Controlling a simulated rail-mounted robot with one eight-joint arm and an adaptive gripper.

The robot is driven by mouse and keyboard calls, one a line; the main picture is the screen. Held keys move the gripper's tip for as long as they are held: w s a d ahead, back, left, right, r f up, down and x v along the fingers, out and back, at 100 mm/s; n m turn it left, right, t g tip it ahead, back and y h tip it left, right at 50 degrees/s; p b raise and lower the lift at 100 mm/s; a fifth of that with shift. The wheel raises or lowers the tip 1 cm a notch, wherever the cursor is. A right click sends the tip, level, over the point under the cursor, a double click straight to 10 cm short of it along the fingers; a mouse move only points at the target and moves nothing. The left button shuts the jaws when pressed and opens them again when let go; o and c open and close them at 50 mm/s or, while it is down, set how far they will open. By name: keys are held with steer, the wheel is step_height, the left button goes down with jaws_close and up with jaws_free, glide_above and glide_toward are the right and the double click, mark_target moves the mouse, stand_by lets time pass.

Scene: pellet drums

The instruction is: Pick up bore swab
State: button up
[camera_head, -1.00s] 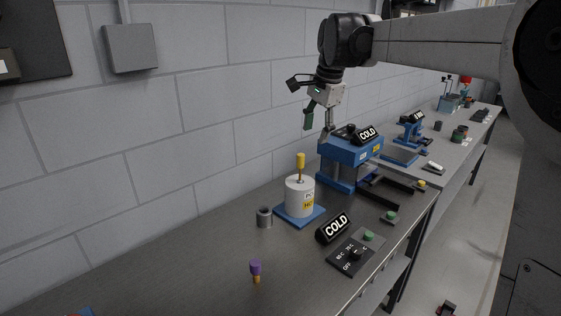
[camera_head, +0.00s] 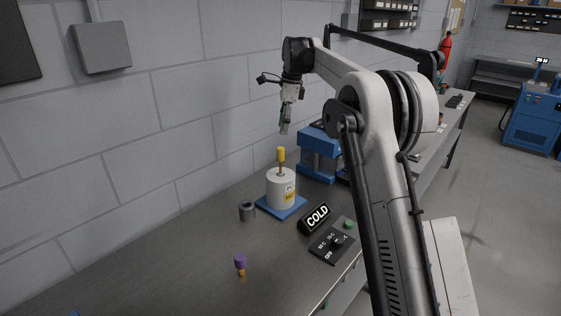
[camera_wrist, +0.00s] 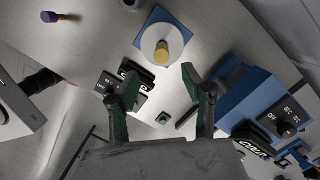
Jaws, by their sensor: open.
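Two things could be the bore swab, and I cannot tell which is. One is a small purple-topped piece (camera_head: 240,262) with an orange-brown lower end on the bench's near part. It also shows at the upper left of the wrist view (camera_wrist: 50,16). The other is a yellow-handled rod (camera_head: 281,156) upright in a white cylinder (camera_head: 281,190) on a blue plate, seen from above in the wrist view (camera_wrist: 161,51). My gripper (camera_head: 285,127) is open and empty, above and a little behind the yellow handle. Its green-padded fingers (camera_wrist: 158,80) are spread apart.
A grey metal ring (camera_head: 246,212) stands left of the blue plate (camera_head: 268,208). A COLD sign (camera_head: 316,218) and black control panel (camera_head: 333,241) lie to the right. A blue machine (camera_head: 318,160) stands behind. The bench's near left is mostly clear.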

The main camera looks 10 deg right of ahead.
glide_above(279, 160)
steer(key=f, duration=0.5)
steer(key=w+f, duration=0.1)
steer(key=f, duration=0.1)
steer(key=shift+d+f+p, duration=0.15)
steer(key=shift+d+p, duration=0.15)
steer(key=shift+d, duration=0.1)
steer(key=shift+w+a+f+p, duration=0.15)
steer(key=shift+f+p, duration=0.5)
steer(key=shift+f, duration=2.05)
jaws_close()
